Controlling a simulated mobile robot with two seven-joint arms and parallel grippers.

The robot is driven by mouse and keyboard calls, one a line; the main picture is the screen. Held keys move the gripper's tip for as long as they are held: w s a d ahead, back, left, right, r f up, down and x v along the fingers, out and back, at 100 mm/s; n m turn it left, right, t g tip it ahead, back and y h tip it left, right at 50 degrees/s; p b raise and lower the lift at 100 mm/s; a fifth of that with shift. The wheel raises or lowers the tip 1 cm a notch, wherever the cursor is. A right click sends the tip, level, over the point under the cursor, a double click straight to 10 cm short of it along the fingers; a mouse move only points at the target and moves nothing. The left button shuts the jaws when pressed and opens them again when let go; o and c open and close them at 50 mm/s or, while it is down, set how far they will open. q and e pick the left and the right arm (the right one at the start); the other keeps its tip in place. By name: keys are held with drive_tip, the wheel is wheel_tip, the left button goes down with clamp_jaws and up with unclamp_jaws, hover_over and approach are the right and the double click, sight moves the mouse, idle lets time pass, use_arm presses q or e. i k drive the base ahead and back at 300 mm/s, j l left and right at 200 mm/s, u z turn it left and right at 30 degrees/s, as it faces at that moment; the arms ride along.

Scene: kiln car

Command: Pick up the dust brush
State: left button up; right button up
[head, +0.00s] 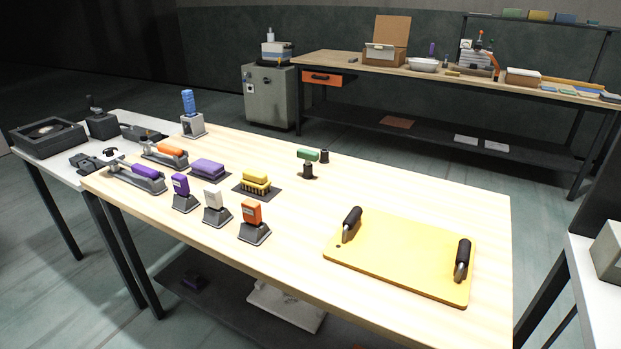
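No object here is plainly a dust brush. The closest match is a yellow block with a ridged, bristle-like lower part (257,181), lying on a small dark mat on the light wooden table (300,228), left of the middle of the head view. A purple block of similar shape (209,167) lies on another dark mat to its left. A small green-topped piece (308,155) rests on a dark stand farther right; I cannot tell what it is. Neither of my grippers is in view.
Purple, white and orange upright blocks (251,213) stand on grey bases in front of the yellow block. A yellow board (400,258) with two black handles covers the table's right part. A grey dispenser with a blue top (192,124) stands at the back left. The table's middle is clear.

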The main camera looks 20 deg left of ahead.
sight(255, 180)
drive_tip(key=j+z, duration=0.75)
drive_tip(key=k+j+z, duration=0.15)
drive_tip(key=j, duration=0.2)
drive_tip(key=j+z, duration=0.1)
drive_tip(key=j, duration=0.2)
drive_tip(key=k+j+z, duration=0.15)
drive_tip(key=j, duration=0.15)
drive_tip(key=k+j, duration=0.1)
drive_tip(key=j, duration=0.2)
drive_tip(key=k+j, duration=0.1)
drive_tip(key=j, duration=0.2)
drive_tip(key=k+j, duration=0.1)
drive_tip(key=j, duration=0.2)
drive_tip(key=z, duration=0.05)
